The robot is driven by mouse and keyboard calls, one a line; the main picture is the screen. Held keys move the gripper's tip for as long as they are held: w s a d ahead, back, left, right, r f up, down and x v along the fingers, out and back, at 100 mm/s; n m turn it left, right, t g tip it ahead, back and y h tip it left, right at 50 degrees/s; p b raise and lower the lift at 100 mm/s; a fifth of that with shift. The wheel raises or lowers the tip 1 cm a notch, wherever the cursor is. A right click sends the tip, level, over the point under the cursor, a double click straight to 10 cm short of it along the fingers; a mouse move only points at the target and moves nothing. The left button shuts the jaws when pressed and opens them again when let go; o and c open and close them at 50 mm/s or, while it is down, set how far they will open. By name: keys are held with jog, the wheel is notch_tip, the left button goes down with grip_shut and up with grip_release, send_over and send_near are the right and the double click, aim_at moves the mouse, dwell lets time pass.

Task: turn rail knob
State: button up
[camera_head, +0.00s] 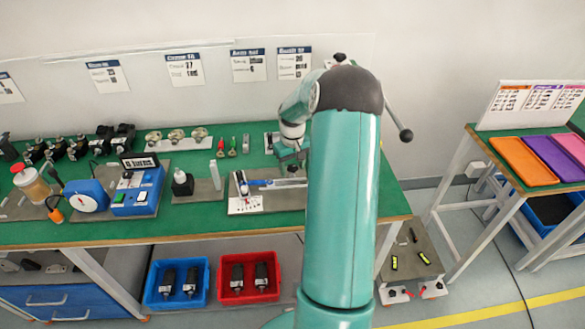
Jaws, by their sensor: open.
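A grey plate (288,199) on the green bench holds a pale rail (285,184) with a blue part (257,183) at its left. A small dark upright piece (240,177) stands at the plate's left end. It is too small to tell whether this is the rail knob. A white scale card (245,204) lies at the plate's front left. My gripper (290,162) is open over the back of the plate, close to the rail. Contact cannot be told. My teal arm hides the plate's right end.
A blue box with buttons (138,190) and a plate with a black-based white piece (183,184) stand left on the bench (200,229). Fittings line its back edge. Blue (153,291) and red (223,291) bins sit below. A second table (470,160) stands right.

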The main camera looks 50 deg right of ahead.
jog(key=shift+f, duration=0.55)
jog(key=shift+c, duration=0.4)
jog(key=c, duration=0.9)
jog(key=shift+n, duration=0.8)
jog(key=o, duration=1)
jog(key=shift+r, duration=0.1)
